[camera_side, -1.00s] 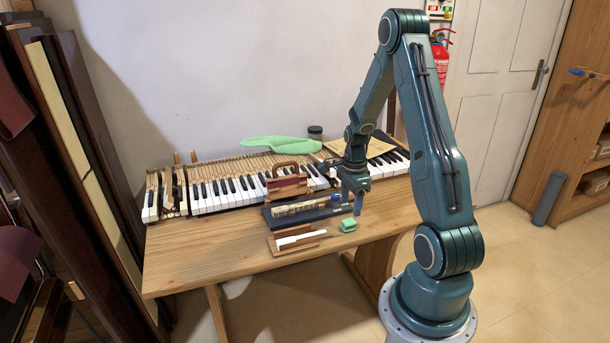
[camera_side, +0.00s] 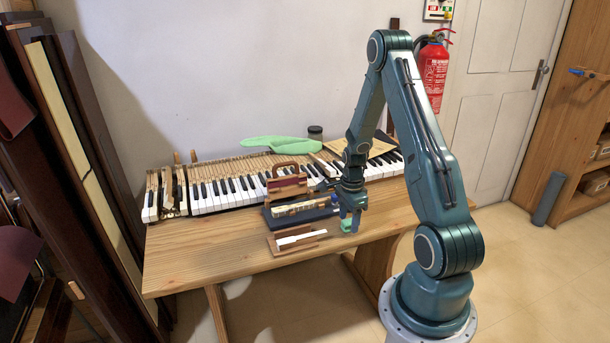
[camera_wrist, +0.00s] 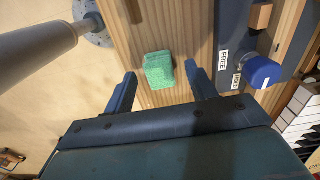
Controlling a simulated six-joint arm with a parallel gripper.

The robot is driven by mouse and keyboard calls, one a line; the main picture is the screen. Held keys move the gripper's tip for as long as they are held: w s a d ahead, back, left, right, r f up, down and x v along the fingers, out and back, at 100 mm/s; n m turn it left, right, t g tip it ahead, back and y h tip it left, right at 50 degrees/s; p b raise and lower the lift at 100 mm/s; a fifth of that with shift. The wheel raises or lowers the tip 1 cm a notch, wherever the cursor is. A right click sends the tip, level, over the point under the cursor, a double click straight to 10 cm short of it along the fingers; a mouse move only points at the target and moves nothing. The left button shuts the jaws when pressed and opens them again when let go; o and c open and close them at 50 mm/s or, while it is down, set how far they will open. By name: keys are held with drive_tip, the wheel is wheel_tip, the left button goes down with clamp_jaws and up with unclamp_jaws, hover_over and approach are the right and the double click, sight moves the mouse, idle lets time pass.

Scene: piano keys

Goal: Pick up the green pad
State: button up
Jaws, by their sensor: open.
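The green pad (camera_wrist: 159,70) is a small block lying on the wooden table; in the wrist view it shows ahead of and between my two open fingers. In the side view the green pad (camera_side: 346,225) is at the table's front right, partly hidden by my gripper. My gripper (camera_side: 351,226) is low over the pad, fingers pointing down. In the wrist view my gripper (camera_wrist: 160,84) is open, with gaps between the pad and both fingers. I cannot tell the exact height of the fingertips above the table.
A dark tray (camera_side: 281,219) with small parts stands left of my gripper, with a blue knob (camera_wrist: 262,72) at its end. A wooden piece with a white key (camera_side: 301,237) lies in front of it. The piano keys (camera_side: 215,192) run behind. The table's front left is clear.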

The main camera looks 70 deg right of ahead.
sight(349, 221)
drive_tip(key=shift+f, duration=0.55)
drive_tip(key=c, duration=1)
drive_tip(key=shift+r, duration=0.1)
drive_tip(key=shift+c, duration=0.2)
wheel_tip(349, 221, up, 20)
idle(0.6)
